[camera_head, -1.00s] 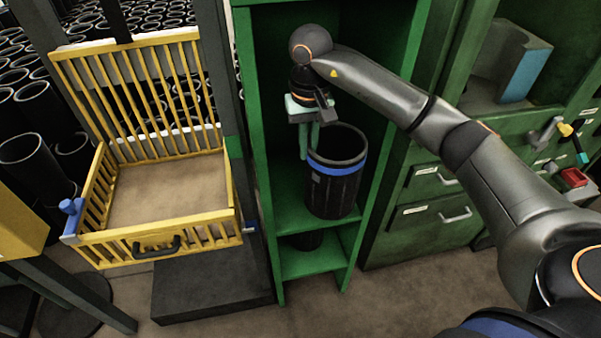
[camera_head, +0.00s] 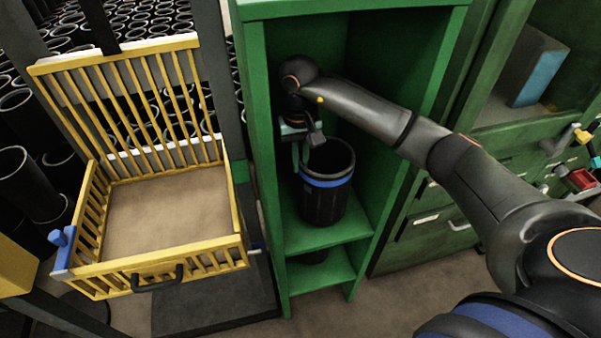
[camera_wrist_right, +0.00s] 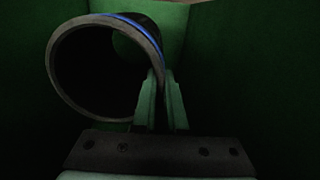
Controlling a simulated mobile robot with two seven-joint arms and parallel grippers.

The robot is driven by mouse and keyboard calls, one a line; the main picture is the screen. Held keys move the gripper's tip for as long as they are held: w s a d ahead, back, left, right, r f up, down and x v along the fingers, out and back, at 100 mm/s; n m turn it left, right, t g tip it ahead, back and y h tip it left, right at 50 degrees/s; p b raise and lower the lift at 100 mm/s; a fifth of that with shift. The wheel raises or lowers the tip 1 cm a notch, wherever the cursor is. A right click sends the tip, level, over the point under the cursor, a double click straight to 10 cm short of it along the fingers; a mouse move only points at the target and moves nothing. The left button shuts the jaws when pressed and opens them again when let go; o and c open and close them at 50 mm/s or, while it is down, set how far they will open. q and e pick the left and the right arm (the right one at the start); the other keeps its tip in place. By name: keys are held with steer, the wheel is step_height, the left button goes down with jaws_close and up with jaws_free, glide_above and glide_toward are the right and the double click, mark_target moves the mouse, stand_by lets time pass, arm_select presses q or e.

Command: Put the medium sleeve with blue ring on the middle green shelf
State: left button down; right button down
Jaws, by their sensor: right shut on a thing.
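The black sleeve with the blue ring (camera_head: 325,204) is upright inside the green shelf unit, over the middle shelf (camera_head: 350,232). I cannot tell whether its base touches the board. My right gripper (camera_head: 302,158) reaches into the unit and is shut on the left side of the sleeve's rim. In the right wrist view, the fingers (camera_wrist_right: 162,95) pinch the wall of the sleeve (camera_wrist_right: 103,68), and its open mouth and blue ring show. My left gripper is not in view.
The shelf unit's left side wall (camera_head: 262,150) stands close to my right gripper. Green drawers (camera_head: 432,228) are to the right.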

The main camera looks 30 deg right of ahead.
mark_target(300, 174)
steer(key=shift+w+f, duration=0.1)
steer(key=shift+f, duration=1.85)
steer(key=c, duration=1.4)
jaws_free()
steer(key=shift+f, duration=0.15)
steer(key=o, duration=0.4)
steer(key=shift+o, duration=0.2)
